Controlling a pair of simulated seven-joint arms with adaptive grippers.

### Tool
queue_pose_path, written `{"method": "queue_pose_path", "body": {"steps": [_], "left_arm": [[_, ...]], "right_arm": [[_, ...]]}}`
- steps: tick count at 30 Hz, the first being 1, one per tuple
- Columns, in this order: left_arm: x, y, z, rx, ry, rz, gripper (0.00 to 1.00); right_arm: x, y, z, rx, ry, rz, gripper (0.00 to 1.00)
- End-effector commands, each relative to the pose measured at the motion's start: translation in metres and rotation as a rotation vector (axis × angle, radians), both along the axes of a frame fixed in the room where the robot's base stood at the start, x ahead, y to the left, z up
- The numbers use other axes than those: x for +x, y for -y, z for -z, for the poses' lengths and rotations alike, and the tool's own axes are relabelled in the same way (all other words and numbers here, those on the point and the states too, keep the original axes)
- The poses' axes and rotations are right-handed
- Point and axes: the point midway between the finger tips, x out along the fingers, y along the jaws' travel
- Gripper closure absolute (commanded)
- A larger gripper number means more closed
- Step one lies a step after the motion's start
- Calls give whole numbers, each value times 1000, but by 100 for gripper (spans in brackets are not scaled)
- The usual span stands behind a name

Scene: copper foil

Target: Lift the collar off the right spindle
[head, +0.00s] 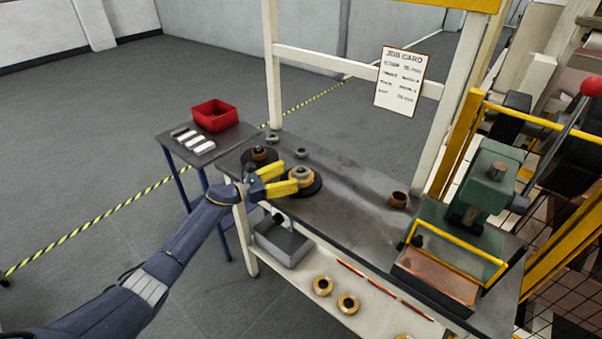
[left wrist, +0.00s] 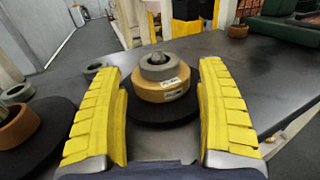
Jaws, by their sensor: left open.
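The grey collar (head: 302,171) sits on top of a tan roll (head: 300,182) on the right spindle, which stands on a round black base (head: 316,188). In the left wrist view the fingers (left wrist: 160,72) stand on either side, with visible gaps. My right gripper is not in view.
The left spindle's brown roll (head: 260,154) and loose grey rings (head: 272,138) are close by on the bench. A copper-brown roll (head: 399,199) and a green press (head: 487,190) stand to the right. A red bin (head: 214,115) is on the side table. Mid-bench is clear.

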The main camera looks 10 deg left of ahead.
Motion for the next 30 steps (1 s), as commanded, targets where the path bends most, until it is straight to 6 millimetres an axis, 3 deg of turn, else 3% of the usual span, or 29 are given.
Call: {"method": "queue_pose_path", "body": {"steps": [15, 26, 30], "left_arm": [[29, 37, -4, -1, 1, 0, 26], [33, 42, -3, 2, -1, 0, 26], [32, 42, -3, 2, -1, -1, 39]], "right_arm": [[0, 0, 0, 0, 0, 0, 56], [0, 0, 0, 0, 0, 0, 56], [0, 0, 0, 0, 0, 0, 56]]}}
